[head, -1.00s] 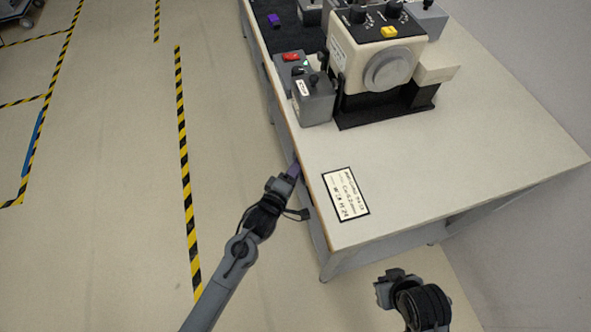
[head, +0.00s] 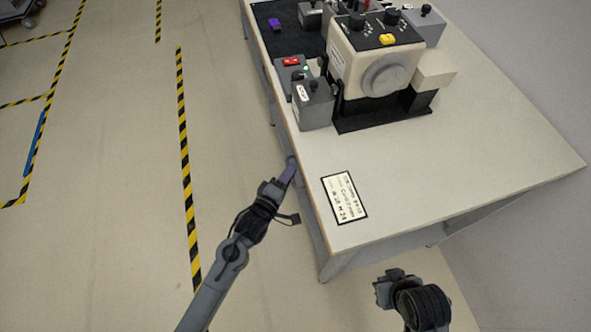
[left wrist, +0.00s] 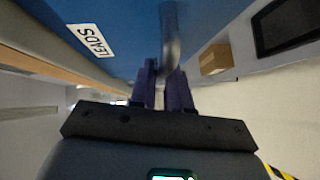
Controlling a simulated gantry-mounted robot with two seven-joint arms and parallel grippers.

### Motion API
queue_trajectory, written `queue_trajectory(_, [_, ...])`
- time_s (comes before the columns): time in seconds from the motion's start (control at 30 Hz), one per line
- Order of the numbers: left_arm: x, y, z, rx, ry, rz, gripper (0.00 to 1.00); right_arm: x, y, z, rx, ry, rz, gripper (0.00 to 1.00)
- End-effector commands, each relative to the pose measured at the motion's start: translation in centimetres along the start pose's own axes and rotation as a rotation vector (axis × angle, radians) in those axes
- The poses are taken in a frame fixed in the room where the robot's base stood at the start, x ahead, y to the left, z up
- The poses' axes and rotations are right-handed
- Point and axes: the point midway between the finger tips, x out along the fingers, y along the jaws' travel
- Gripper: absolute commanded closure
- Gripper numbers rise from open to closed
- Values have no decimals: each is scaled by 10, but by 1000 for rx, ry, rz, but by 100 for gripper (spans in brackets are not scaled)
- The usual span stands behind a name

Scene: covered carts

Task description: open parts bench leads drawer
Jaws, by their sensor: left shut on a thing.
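The parts bench (head: 450,150) has its drawers under the left edge of its top. In the left wrist view the blue leads drawer front (left wrist: 125,20) carries a white "LEADS" label (left wrist: 90,40). A grey bar handle (left wrist: 170,30) stands out from it, between the purple fingers of my left gripper (left wrist: 163,75). In the head view my left gripper (head: 289,170) is shut on this handle (head: 291,160), just outside the bench's left edge. The drawer front is mostly hidden from above, so its gap is unclear. My right gripper (head: 385,286) hangs in front of the bench's near end, its jaws unclear.
A beige machine (head: 375,65) and grey switch boxes (head: 312,103) stand on the bench. A framed card (head: 344,197) lies near its front corner. The floor (head: 120,200) left of the bench is clear, with black-and-yellow tape (head: 184,150).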

Motion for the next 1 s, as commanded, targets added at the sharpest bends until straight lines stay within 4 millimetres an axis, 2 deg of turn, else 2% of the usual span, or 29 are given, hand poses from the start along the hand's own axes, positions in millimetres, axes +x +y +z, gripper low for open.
queue_trajectory(0.03, [-9,3,-10,1,5,-4,100,-12,1,-4,-1,0,1,100])
queue_trajectory(0.5, [-96,-22,-96,2,5,-4,100,-75,4,-24,-9,0,7,100])
queue_trajectory(0.8, [-147,-39,-148,0,4,-1,100,-98,5,-31,-7,1,6,100])
queue_trajectory(1.0, [-170,-48,-170,0,3,1,100,-105,4,-34,-4,1,3,100])
